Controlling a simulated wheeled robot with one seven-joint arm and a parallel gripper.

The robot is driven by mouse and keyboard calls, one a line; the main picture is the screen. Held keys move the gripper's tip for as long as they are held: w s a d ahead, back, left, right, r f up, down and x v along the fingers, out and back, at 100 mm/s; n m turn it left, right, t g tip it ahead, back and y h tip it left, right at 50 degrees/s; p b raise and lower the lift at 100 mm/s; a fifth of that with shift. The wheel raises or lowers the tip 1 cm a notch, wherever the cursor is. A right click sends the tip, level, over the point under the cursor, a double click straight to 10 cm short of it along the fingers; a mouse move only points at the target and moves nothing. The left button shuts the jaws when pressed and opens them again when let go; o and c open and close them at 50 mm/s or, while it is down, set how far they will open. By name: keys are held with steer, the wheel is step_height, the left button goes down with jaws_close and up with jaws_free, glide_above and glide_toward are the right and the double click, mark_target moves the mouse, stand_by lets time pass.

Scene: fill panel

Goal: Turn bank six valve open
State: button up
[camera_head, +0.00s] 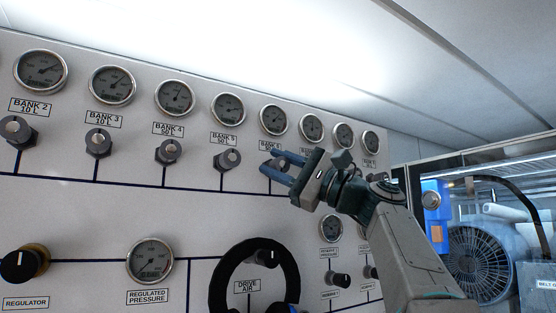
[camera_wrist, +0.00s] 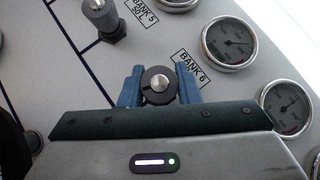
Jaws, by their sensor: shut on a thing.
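The bank six valve knob (camera_wrist: 159,87) is a dark round knob with a silver centre, below the BANK 6 label (camera_wrist: 191,70) in the wrist view. My gripper (camera_wrist: 160,92) has its two blue fingers on either side of this knob, shut on it. In the head view my gripper (camera_head: 275,170) reaches the panel at the bank six column, and its fingers and wrist hide most of the knob and part of the label. The bank six gauge (camera_head: 274,119) is above it. Which way the knob is turned cannot be told.
The bank 5 knob (camera_head: 227,160) is just left of my gripper, with bank 4 (camera_head: 168,152) and bank 3 (camera_head: 98,142) knobs farther left. A black hose ring (camera_head: 221,272) is below, near the drive air label (camera_head: 247,287).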

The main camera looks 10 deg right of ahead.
steer(key=shift+f, duration=0.15)
steer(key=o, duration=1)
steer(key=shift+c, duration=0.2)
steer(key=b+v, duration=0.5)
steer(key=v, duration=0.8)
steer(key=shift+s+d, duration=0.2)
steer(key=shift+d, duration=0.1)
